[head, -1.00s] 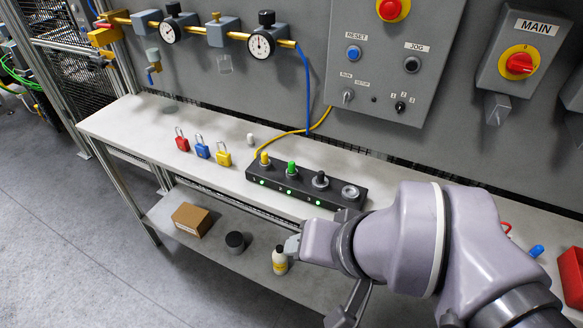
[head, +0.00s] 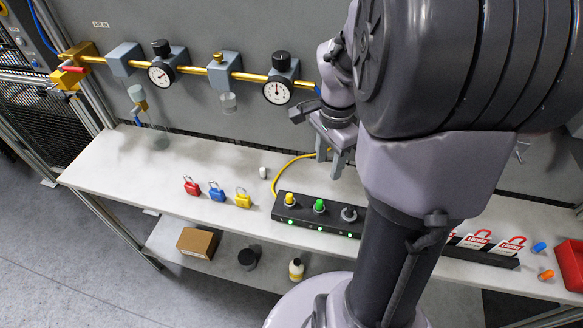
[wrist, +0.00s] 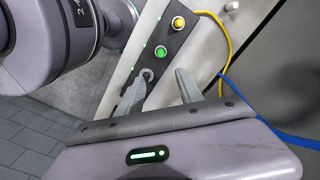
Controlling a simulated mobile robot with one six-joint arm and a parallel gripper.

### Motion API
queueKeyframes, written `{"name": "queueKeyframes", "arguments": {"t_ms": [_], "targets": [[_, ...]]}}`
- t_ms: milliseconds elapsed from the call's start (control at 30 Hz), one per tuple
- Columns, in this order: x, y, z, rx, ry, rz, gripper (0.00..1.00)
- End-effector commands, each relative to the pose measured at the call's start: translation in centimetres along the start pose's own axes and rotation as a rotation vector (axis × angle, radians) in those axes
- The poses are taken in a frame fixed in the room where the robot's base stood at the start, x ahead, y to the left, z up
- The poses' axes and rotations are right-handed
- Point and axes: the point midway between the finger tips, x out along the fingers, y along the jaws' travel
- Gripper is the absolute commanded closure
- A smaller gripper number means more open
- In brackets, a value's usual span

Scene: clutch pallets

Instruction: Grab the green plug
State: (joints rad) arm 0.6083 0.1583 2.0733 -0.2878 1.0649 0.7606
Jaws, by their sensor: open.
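The green plug (head: 319,205) stands in the black socket strip (head: 300,220) on the bench, between the yellow plug (head: 289,198) and the black plug (head: 349,213). In the wrist view the green plug (wrist: 160,52) is just beyond the fingertips, with the yellow plug (wrist: 178,22) past it. My gripper (head: 340,158) is open and empty, fingers pointing down, above and behind the strip's right part. In the wrist view the fingers (wrist: 160,82) are spread, with a grey round top (wrist: 147,74) close to the left finger. The strip's right end is hidden behind my arm in the head view.
Gauges (head: 277,91) on a brass pipe hang on the wall. The bench's left part is mostly clear.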

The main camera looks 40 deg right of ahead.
Motion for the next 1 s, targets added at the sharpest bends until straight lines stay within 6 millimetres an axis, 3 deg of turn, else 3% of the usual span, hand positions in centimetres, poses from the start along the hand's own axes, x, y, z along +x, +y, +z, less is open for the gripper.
{"name": "queueKeyframes", "arguments": {"t_ms": [100,300,467,700,967,1000], "targets": [[4.2,0.1,0.1,-0.003,-0.003,0.004,0.57],[9.5,0.1,0.2,-0.004,-0.002,0.003,0.57],[11.3,0.0,0.2,-0.005,-0.002,0.001,0.57],[15.8,0.0,0.7,-0.005,-0.002,0.001,0.57],[16.1,-0.1,0.7,-0.005,-0.001,-0.001,0.57],[16.1,-0.1,0.7,-0.005,-0.001,-0.001,0.62]]}}
